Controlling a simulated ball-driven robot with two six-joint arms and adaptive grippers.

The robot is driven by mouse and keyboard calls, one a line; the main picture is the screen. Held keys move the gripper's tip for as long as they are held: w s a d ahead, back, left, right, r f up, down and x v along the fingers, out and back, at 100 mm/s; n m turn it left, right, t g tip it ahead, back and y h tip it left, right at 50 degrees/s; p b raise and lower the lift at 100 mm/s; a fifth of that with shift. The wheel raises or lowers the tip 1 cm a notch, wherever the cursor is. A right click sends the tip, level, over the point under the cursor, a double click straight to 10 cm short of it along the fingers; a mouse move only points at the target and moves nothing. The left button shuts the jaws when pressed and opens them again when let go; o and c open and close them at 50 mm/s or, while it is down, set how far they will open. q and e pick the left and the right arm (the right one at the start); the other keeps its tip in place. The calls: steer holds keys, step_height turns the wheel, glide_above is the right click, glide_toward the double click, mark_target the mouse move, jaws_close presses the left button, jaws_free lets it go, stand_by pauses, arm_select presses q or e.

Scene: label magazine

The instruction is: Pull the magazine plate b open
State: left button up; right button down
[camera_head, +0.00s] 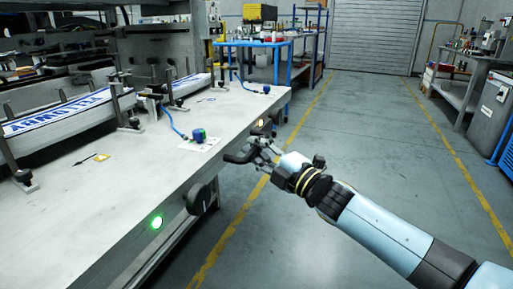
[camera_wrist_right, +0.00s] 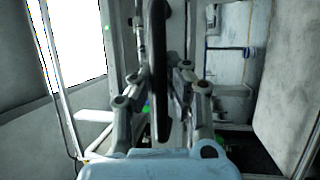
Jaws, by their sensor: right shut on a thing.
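A long pale bench (camera_head: 130,165) runs along the left in the head view. Two black handles are on its front edge: a near one (camera_head: 202,194) beside a green light, and a far one (camera_head: 240,155) below an orange light. My right gripper (camera_head: 259,153) is shut on the far handle, its arm reaching in from the lower right. In the right wrist view the dark handle (camera_wrist_right: 159,70) stands upright between the fingers. I cannot read which plate is b. The handle's front part is partly hidden by the fingers. My left gripper is not in view.
Stacks of printed labels (camera_head: 65,112) lie on the bench between dark clamps. A blue connector (camera_head: 199,135) with a cable sits on a white card. A blue cart (camera_head: 270,60) stands behind. The grey floor (camera_head: 350,130) to the right is clear.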

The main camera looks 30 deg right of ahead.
steer(key=c, duration=1.3)
jaws_free()
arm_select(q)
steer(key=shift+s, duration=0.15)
arm_select(e)
steer(key=v, duration=1.2)
steer(key=shift+r, duration=0.1)
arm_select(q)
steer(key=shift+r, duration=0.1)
